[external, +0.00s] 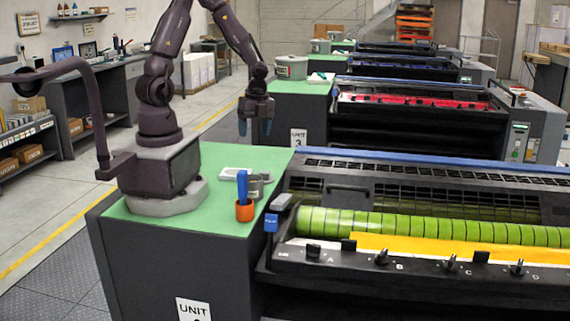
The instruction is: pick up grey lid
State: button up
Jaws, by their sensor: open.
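My gripper (254,127) hangs in the air above the far part of the green worktop (222,158), pointing down. Its two blue-tipped fingers are apart, with nothing seen between them. A grey, flat, rounded piece (282,201) sits at the near left corner of the press, right of the worktop; it may be the grey lid, but I cannot tell for sure. A small grey pot (256,189) stands on the worktop, partly hidden behind a blue-handled tool (242,187). My gripper is well above and behind these things.
The blue tool stands in an orange cup (244,212) near the worktop's right edge. A white tray (236,173) lies behind it. The press with green rollers (430,228) borders the worktop on the right. A blue tag (271,223) hangs at its corner.

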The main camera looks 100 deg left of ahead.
jog(key=w+m, duration=0.2)
jog(key=m, duration=0.3)
jog(key=m+t, duration=0.1)
jog(key=m, duration=0.2)
send_over(263, 173)
jog(key=f, duration=0.8)
jog(key=shift+w+a+f, duration=0.15)
jog(key=shift+a+f, duration=0.05)
jog(key=shift+a, duration=0.1)
jog(key=shift+d+f, duration=0.2)
jog(key=shift+f, duration=2.5)
jog(key=shift+c, duration=0.2)
jog(key=c, duration=1)
